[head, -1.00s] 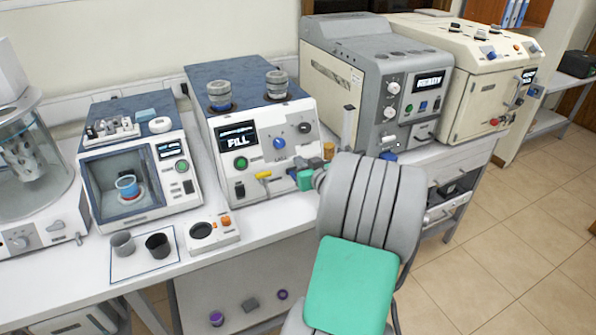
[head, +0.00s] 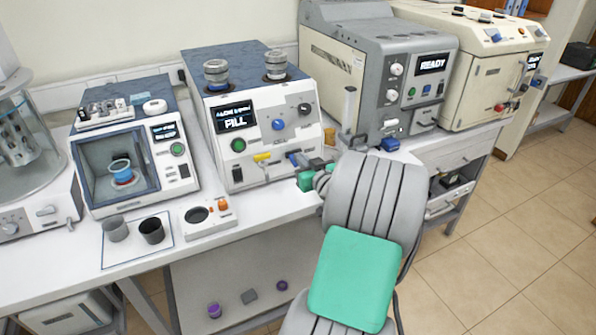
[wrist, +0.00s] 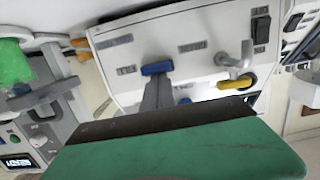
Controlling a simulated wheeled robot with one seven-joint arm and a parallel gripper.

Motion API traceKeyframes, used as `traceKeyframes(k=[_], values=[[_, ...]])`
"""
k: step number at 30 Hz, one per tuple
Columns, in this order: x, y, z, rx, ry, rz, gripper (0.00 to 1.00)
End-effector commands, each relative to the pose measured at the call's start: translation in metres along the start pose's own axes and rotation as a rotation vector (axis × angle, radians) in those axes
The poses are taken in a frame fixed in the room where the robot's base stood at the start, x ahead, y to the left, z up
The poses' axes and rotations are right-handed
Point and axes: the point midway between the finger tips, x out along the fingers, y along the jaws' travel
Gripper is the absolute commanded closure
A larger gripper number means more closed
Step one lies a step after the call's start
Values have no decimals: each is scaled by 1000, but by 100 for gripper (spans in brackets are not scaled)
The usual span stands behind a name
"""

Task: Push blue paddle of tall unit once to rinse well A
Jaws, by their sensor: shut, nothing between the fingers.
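The tall unit (head: 255,135) stands on the bench with two grey-capped cylinders on top and a screen (head: 235,118) reading "FILL". My gripper (head: 305,181), green-tipped, is shut and empty just in front of the unit's lower right. I cannot tell whether it touches the blue paddle.
A smaller unit (head: 133,145) with an open chamber stands left, with two dark cups on a white mat (head: 110,255) before it. A grey unit (head: 375,70) reading "READY" and a cream unit (head: 480,60) stand right. Open floor (head: 520,220) lies at the right.

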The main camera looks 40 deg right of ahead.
Motion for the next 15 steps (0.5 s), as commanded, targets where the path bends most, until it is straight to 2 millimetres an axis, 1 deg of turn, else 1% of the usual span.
traceKeyframes(k=[1,8,11,14,15], values=[[0,0,4,0,1,0,100],[-1,-1,0,2,-4,-1,100],[-4,-2,-11,0,-3,-3,100],[-9,-3,-32,-2,2,-3,100],[-12,-4,-42,-4,3,-3,100]])
